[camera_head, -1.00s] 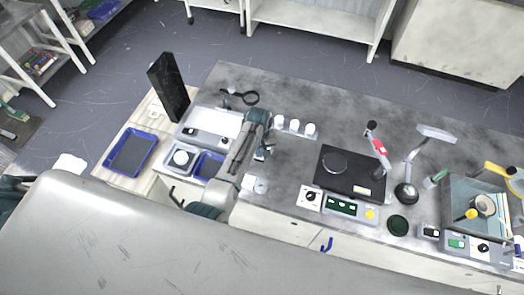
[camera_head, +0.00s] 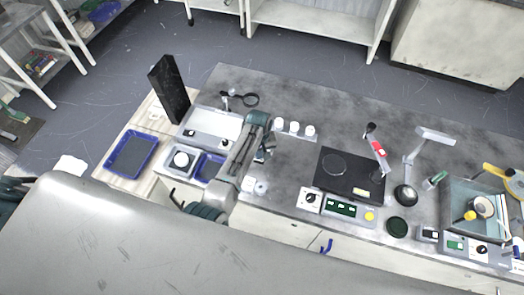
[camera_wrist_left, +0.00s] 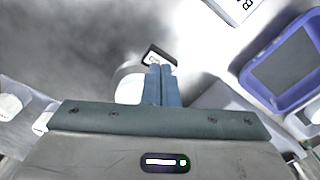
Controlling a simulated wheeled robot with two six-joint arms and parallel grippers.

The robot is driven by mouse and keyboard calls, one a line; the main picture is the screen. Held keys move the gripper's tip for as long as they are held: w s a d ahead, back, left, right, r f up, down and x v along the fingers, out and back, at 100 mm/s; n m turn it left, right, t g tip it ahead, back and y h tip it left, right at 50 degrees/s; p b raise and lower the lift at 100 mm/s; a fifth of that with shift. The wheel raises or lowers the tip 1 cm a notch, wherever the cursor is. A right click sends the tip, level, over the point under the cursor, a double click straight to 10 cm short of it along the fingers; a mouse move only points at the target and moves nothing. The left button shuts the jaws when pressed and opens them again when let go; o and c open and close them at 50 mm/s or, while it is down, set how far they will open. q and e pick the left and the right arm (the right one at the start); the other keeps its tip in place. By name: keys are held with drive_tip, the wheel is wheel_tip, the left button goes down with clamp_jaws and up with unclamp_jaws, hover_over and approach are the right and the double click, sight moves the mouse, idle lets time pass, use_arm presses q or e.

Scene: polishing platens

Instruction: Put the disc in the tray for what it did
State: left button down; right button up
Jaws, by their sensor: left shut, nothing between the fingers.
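My left gripper (camera_head: 262,156) is shut and empty above the bench, a little right of the small blue tray (camera_head: 208,168). In the left wrist view its closed fingers (camera_wrist_left: 162,84) stand before a pale round thing (camera_wrist_left: 128,88) and a small black-edged label. Another blue tray (camera_head: 131,155) lies on the wooden board at the left and looks empty. A small white disc (camera_head: 261,187) lies near the bench's front edge, below the gripper. A dark green disc (camera_head: 397,227) lies further right. I cannot tell which disc the task means. My right gripper is not in view.
A tall black block (camera_head: 169,89) stands behind the left tray. White cups (camera_head: 295,127) stand behind the gripper. A black platen unit (camera_head: 349,174) with a control panel and a clear-walled box (camera_head: 462,205) are to the right. Bare bench lies between.

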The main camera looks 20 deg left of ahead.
use_arm(q)
drive_tip(key=shift+r+p, duration=0.3)
drive_tip(key=shift+r, duration=0.35)
drive_tip(key=shift+r+p, duration=0.4)
drive_tip(key=shift+r, duration=1.35)
drive_tip(key=shift+s, duration=0.1)
